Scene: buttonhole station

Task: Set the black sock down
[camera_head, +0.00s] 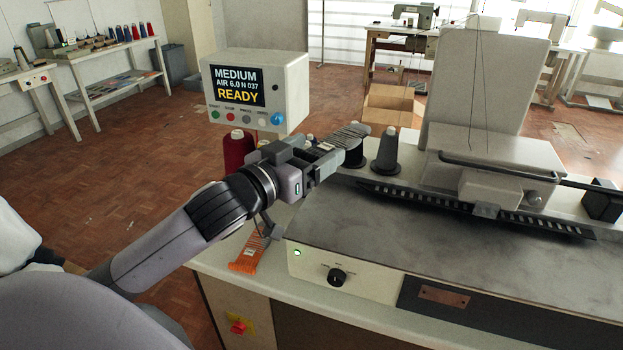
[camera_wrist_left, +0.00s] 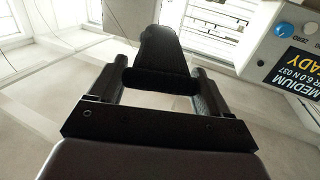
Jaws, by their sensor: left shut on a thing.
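My left gripper (camera_head: 322,152) is shut on the black sock (camera_head: 350,132), which looks grey and ribbed in the light. It holds the sock above the left end of the buttonhole station, in front of the thread cones. In the left wrist view the black sock (camera_wrist_left: 162,50) points away from the gripper (camera_wrist_left: 155,88), its near end between the two fingers. I cannot tell how far the sock is above the surface. My right gripper is not in view.
An orange ribbed piece (camera_head: 247,258) lies at the table's left front. The display box (camera_head: 258,92), a red cone (camera_head: 237,150) and a dark cone (camera_head: 386,153) stand near the gripper. The machine (camera_head: 490,165) stands right. The grey worktop (camera_head: 400,240) is bare.

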